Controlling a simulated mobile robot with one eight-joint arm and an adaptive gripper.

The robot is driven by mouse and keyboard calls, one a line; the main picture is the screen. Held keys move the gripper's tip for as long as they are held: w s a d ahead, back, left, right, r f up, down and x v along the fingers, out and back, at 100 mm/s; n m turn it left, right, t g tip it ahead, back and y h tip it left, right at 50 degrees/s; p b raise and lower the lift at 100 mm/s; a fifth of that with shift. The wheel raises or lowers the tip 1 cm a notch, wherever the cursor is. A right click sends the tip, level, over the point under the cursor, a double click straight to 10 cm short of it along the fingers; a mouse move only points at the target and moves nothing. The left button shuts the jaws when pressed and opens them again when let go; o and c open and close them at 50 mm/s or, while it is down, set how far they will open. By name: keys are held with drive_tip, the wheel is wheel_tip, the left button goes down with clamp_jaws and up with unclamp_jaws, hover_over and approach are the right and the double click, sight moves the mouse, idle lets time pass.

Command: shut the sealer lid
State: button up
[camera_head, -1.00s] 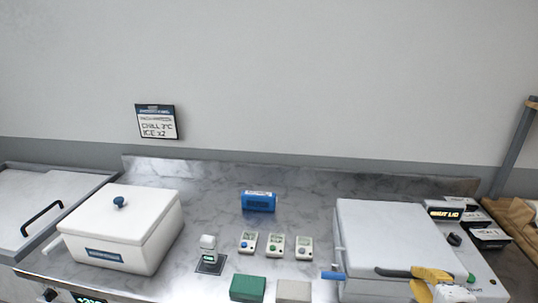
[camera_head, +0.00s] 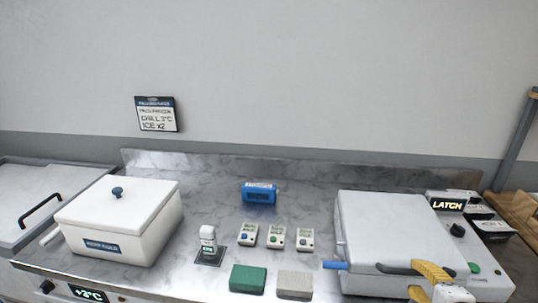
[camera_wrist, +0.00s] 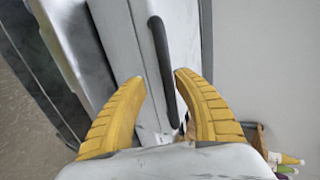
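The sealer (camera_head: 365,285) stands at the right end of the counter in the head view. Its pale grey lid (camera_head: 385,225) lies down flat over the body, and its display (camera_head: 447,203) reads "LATCH". A dark handle (camera_head: 395,268) runs along the lid's front edge. My gripper (camera_head: 415,279) is at that front edge, by the handle's right end. In the wrist view my gripper (camera_wrist: 160,76) has its yellow fingers apart, with the dark handle (camera_wrist: 163,65) showing between the tips. Whether a finger touches it cannot be told. A blue lever (camera_head: 335,265) sticks out at the sealer's front left.
A white lidded box (camera_head: 120,225) stands at the left. A post (camera_head: 515,150) rises at far right.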

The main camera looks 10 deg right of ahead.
drive_tip(key=shift+r, duration=0.2)
wheel_tip(320, 180, up, 10)
idle(0.7)
drive_tip(key=shift+f, duration=0.1)
drive_tip(key=s+a+f+n+g+y, duration=0.1)
drive_tip(key=a+f+n+g, duration=0.1)
drive_tip(key=a+n, duration=0.7)
drive_tip(key=s+a+f+n+g+y, duration=0.1)
drive_tip(key=a+f+n+g+y, duration=0.1)
drive_tip(key=a+f+n, duration=0.3)
drive_tip(key=shift+s+a+n+g, duration=0.2)
drive_tip(key=shift+a+n+g, duration=0.4)
drive_tip(key=shift+a+n, duration=2.3)
drive_tip(key=shift+d+n, duration=0.6)
